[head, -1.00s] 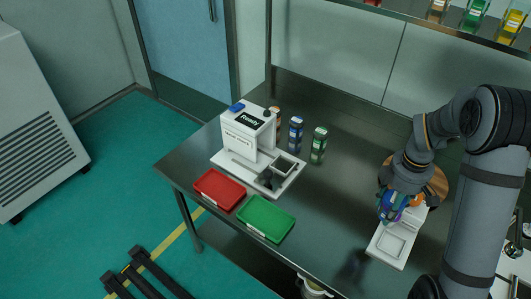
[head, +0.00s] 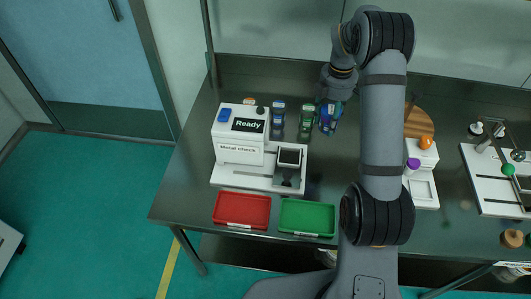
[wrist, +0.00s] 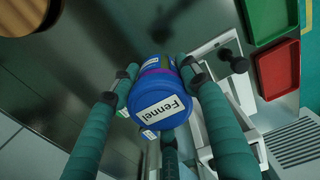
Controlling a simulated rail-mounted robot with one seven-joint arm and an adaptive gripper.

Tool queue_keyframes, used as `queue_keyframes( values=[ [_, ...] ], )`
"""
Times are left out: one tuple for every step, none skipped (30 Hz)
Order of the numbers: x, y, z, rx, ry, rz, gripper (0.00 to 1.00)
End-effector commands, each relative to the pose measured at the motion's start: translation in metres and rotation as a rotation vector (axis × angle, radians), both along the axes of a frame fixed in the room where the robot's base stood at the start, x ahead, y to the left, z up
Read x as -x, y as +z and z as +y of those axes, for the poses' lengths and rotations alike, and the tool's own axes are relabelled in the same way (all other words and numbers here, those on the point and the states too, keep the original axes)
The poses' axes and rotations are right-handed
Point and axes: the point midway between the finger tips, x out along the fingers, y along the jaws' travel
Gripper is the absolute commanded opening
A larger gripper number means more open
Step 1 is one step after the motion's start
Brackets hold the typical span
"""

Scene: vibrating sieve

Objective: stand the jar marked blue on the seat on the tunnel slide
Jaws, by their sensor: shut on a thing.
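My gripper (head: 329,124) is shut on a blue jar (wrist: 162,98), whose end label reads "Fennel" in the wrist view. The jar is between the fingers, held over the table right of the green jar; in the head view the gripper partly hides it. The tunnel slide (head: 230,176) is the white base of the metal check machine (head: 240,150), to the left. Its seat (head: 289,157) is a dark square in a pale frame, with no jar visible on it. Another blue-marked jar (head: 278,117) stands behind the machine.
A green jar (head: 306,119) stands near my gripper, and an orange-topped jar (head: 249,101) is behind the machine. Red (head: 241,209) and green (head: 307,217) trays lie in front. A purple-topped jar (head: 412,165) is by a white device (head: 424,190) at right.

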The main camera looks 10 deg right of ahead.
Motion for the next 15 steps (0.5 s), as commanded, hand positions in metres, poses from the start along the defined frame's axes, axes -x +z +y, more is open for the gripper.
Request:
queue_keyframes(
  values=[
    [0.000, 0.000, -0.001, 0.000, -0.001, 0.000, 0.12],
    [0.000, -0.002, 0.000, 0.000, 0.000, 0.000, 0.12],
    [0.000, -0.004, 0.004, 0.000, 0.002, 0.001, 0.12],
    [0.001, -0.007, 0.009, -0.001, 0.002, 0.002, 0.12],
    [0.001, -0.009, 0.014, -0.001, 0.003, 0.003, 0.12],
    [0.003, -0.014, 0.023, -0.001, 0.004, 0.005, 0.12],
    [0.004, -0.018, 0.030, 0.000, 0.006, 0.005, 0.12],
    [0.005, -0.023, 0.037, 0.000, 0.007, 0.005, 0.12],
    [0.006, -0.028, 0.048, -0.001, 0.006, 0.005, 0.12],
    [0.007, -0.033, 0.055, 0.000, 0.006, 0.005, 0.12],
    [0.007, -0.037, 0.062, 0.000, 0.007, 0.005, 0.12],
    [0.009, -0.043, 0.071, 0.000, 0.007, 0.005, 0.12],
    [0.009, -0.046, 0.078, 0.000, 0.005, 0.005, 0.12],
    [0.010, -0.050, 0.083, 0.000, 0.005, 0.004, 0.12],
    [0.011, -0.055, 0.091, 0.000, 0.005, 0.003, 0.12]
  ],
)
